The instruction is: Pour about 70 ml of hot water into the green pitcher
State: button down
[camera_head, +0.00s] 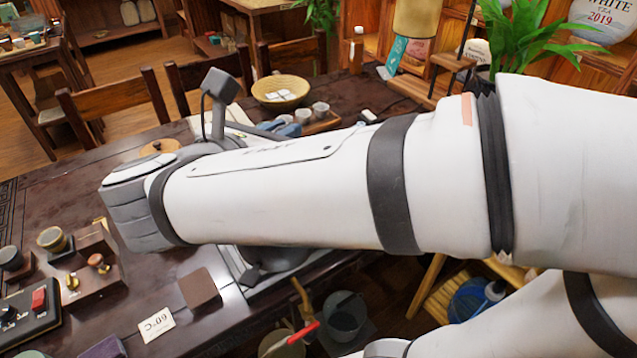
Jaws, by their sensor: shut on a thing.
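My arm (290,190) stretches across the middle of the picture, and its wrist end (135,205) is above the dark tea table (70,205). My gripper is hidden behind the arm, so neither its fingers nor anything in them shows. I cannot make out the green pitcher or a hot water kettle; the arm covers much of the table. A dark grey rounded form (275,259) shows just below the arm at the table's front, too covered to name.
Small cups stand on a wooden tray (325,123) near a woven bowl (280,90) behind the arm. At the left front are small wooden stands (92,275), a control box with a red switch (38,300) and a card (156,325). Chairs (115,105) line the far side.

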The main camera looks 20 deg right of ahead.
jog(key=shift+s+a+f+t+h, duration=0.1)
jog(key=shift+s+a+t+h, duration=0.4)
jog(key=shift+s+a, duration=0.55)
jog(key=shift+s+a+r+t+h, duration=0.2)
jog(key=shift+s+a+t+h, duration=0.35)
jog(key=shift+s+a, duration=0.4)
